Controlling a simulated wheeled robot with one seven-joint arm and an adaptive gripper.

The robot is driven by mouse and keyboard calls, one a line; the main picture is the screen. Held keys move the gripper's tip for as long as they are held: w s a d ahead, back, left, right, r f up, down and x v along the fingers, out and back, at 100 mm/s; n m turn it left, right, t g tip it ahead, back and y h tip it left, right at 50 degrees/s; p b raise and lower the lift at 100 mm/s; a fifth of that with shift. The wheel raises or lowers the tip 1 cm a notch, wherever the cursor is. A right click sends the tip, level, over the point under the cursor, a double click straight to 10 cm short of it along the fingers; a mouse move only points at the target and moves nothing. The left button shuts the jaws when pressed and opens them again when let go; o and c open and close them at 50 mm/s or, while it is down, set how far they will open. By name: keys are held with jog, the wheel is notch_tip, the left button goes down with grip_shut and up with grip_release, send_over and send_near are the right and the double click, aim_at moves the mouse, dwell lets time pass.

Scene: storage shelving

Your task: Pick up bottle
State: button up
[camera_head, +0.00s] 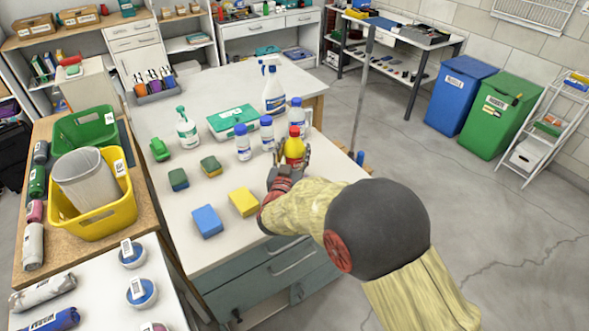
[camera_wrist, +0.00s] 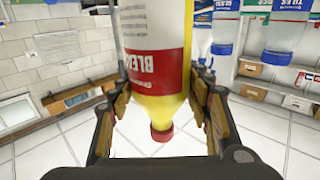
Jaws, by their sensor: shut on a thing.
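The yellow bottle (camera_head: 294,148) has a red cap and a red label and stands near the right edge of the white counter. It also shows in the wrist view (camera_wrist: 178,20), where its label reads "BLEACH" and its red cap points down in the picture. My gripper (camera_head: 289,165) reaches it from the front right. In the wrist view its fingers (camera_wrist: 160,85) are on both sides of the bottle, shut on it. The bottle's lower part is hidden behind my gripper in the head view, so I cannot tell whether its base touches the counter.
White bottles with blue caps (camera_head: 243,143) stand close left of and behind the yellow bottle. A spray bottle (camera_head: 274,88) is further back. Sponges (camera_head: 243,202) lie in front on the left. The counter's right edge is close, with open floor (camera_head: 470,210) beyond.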

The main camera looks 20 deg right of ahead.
jog(key=c, duration=0.6)
grip_shut()
jog(key=shift+r, duration=0.15)
